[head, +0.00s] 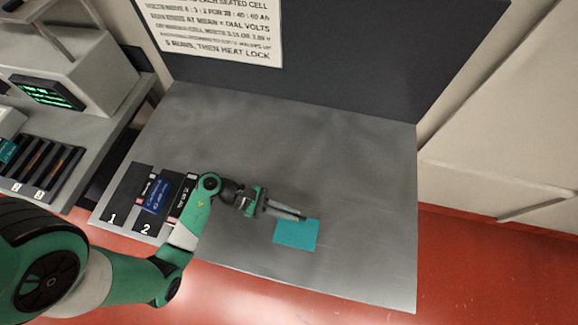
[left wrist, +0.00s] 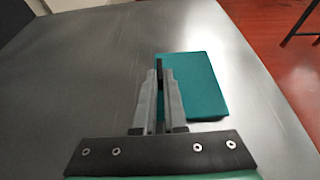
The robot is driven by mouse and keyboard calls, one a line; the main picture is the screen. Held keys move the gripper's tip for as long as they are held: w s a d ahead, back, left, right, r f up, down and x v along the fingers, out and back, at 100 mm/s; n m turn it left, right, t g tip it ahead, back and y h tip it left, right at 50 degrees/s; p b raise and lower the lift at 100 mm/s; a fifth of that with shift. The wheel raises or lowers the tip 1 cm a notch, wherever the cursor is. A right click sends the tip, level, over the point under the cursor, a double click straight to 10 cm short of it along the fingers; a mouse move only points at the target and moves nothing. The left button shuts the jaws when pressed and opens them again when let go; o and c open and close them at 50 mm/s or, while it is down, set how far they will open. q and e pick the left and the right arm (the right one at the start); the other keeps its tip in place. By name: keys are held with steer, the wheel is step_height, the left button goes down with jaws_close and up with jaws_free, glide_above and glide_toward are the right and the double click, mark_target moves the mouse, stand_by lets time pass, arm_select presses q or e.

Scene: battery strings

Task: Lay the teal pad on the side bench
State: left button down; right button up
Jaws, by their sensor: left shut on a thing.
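The teal pad (head: 296,236) is a flat square at the front middle of the grey metal side bench (head: 365,185). My left gripper (head: 303,217) reaches in from the left and its fingers are shut on the pad's back-left edge. In the left wrist view the pad (left wrist: 200,90) extends to the right of the closed fingers (left wrist: 160,78). The pad looks level and close to the bench top; I cannot tell whether it rests on it. My right gripper is not in view.
Dark numbered slots (head: 118,200) with a blue-labelled cell (head: 157,194) are at the bench's left end. A dark panel with a notice (head: 215,30) stands behind. A machine with a green screen (head: 45,92) is at the left.

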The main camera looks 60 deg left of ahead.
arm_select(q)
steer(key=shift+f, duration=0.4)
steer(key=c, duration=1)
jaws_free()
steer(key=shift+r, duration=0.1)
steer(key=shift+s+a+r, duration=0.15)
steer(key=shift+s+a, duration=0.05)
steer(key=shift+a, duration=0.05)
steer(key=p+v, duration=0.2)
steer(key=v, duration=0.9)
steer(key=shift+s+a+p, duration=0.1)
steer(key=shift+p, duration=0.3)
